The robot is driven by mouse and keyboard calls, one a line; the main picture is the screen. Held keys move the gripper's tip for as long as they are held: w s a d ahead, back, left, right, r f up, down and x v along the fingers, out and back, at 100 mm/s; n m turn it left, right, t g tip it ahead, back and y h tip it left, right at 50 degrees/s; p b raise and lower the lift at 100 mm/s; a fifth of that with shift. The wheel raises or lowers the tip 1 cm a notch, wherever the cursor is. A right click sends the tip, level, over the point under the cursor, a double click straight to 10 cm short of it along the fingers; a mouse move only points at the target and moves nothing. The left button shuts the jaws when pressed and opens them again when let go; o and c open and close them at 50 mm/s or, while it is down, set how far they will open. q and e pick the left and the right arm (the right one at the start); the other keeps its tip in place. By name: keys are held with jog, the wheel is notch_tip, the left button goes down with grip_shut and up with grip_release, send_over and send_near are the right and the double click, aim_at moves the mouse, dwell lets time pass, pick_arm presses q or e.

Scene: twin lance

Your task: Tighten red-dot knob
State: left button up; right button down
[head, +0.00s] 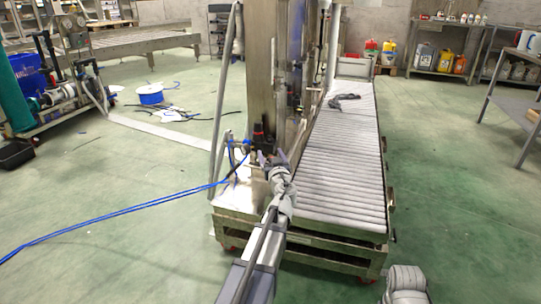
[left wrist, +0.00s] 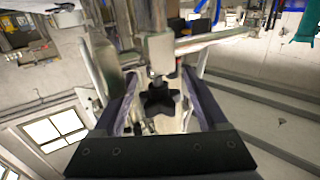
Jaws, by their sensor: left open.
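A black star-shaped knob (left wrist: 160,100) shows in the left wrist view, on a short stem below a grey metal block (left wrist: 160,52). A small reddish spot shows beside the stem; I cannot tell whether it is the knob's red dot. My left gripper (left wrist: 162,104) is open, with one finger on each side of the knob and a gap visible on both sides. In the head view my left gripper (head: 277,160) is at the machine's column, just below a black fitting with a red top (head: 258,134). The knob is not clear there.
A steel column (head: 264,70) stands beside a roller conveyor (head: 340,150). Blue hoses (head: 130,209) run from the fittings across the floor to the left. Open green floor lies on both sides.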

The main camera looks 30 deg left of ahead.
pick_arm(q)
jog(key=shift+w+a, duration=0.15)
jog(key=shift+w, duration=0.05)
grip_shut()
dwell(0.5)
